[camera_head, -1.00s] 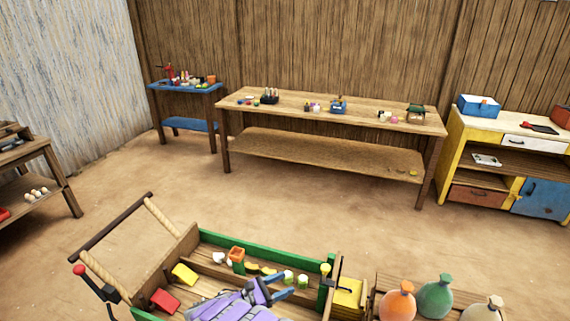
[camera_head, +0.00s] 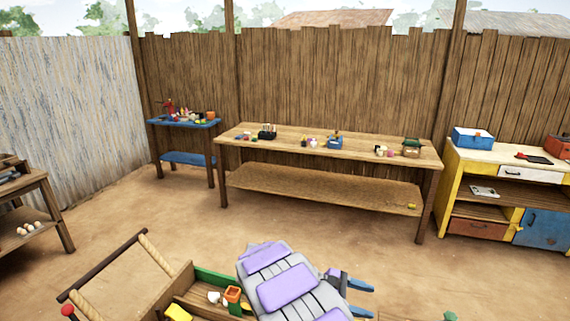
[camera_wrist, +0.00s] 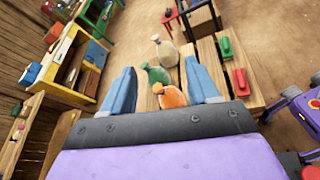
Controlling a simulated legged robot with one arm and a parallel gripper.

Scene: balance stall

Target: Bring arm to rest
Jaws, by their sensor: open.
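My arm, purple and grey, rises in the lower middle of the head view. My gripper (camera_head: 352,283) points to the right there, with two blue fingers apart. In the wrist view my gripper (camera_wrist: 168,88) is open, and nothing is held between its fingers. Beyond the fingers in that view stand an orange sack (camera_wrist: 171,96), a green sack (camera_wrist: 157,75) and a pale sack (camera_wrist: 166,52) on a wooden surface. I cannot tell how far the fingers are from the sacks.
A wooden cart (camera_head: 205,276) with small items is below my arm. A long table (camera_head: 230,138), a blue table (camera_head: 160,123) and a yellow-and-white cabinet (camera_head: 452,190) stand along the back fence. Bare ground (camera_head: 130,215) lies between.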

